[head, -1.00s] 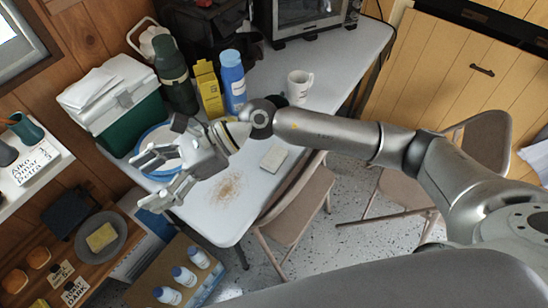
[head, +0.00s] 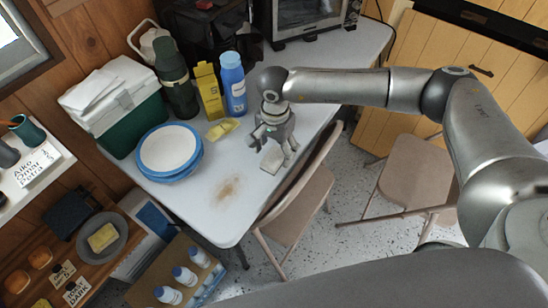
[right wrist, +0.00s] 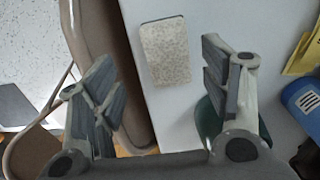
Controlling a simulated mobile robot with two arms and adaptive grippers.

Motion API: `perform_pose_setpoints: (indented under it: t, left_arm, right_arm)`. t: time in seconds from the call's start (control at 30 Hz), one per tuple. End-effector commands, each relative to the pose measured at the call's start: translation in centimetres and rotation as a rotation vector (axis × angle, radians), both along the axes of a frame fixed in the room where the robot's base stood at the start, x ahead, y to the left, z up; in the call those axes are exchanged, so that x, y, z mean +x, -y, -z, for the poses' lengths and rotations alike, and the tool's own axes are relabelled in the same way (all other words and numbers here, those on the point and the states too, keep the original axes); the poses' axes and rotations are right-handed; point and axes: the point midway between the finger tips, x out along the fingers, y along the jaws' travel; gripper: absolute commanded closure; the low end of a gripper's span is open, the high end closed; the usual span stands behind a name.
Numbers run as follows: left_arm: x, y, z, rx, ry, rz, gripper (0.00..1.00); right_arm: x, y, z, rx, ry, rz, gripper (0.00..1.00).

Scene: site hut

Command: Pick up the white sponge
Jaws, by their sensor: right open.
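The white sponge (head: 269,164) is a pale flat block lying on the light grey table (head: 205,215), near its right edge. My right gripper (head: 274,152) points down over it, open, and partly covers it in the head view. In the right wrist view, the sponge (right wrist: 166,52) lies flat, between the lines of the two spread fingers (right wrist: 160,75) and a little beyond them. Nothing is held, and I cannot tell the exact height above the table. My left gripper is not in view.
A brown crumb patch (head: 228,189), stacked blue-rimmed plates (head: 199,150) and a yellow item (head: 222,131) lie left of the gripper. A blue bottle (head: 232,82), yellow box (head: 208,90) and green flask (head: 175,80) stand behind. A folding chair (head: 300,205) is close to the table's right edge.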

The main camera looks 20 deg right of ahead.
Motion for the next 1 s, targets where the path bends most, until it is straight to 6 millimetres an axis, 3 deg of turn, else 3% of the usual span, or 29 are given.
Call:
perform_pose_setpoints:
  t: [0.17, 0.5, 0.8, 1.0]
  left_arm:
    - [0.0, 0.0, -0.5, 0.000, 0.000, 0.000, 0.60]
    - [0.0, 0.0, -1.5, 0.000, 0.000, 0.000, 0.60]
    - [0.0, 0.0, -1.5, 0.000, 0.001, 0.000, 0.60]
    - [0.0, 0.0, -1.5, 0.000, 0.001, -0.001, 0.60]
  right_arm:
    - [0.3, 0.0, 1.0, 0.001, -0.001, 0.002, 0.30]
    - [1.1, 0.1, 5.0, 0.002, -0.002, 0.002, 0.30]
    - [1.1, 0.1, 5.5, 0.003, 0.000, 0.002, 0.30]
    - [1.1, 0.1, 5.5, 0.003, 0.000, 0.003, 0.56]
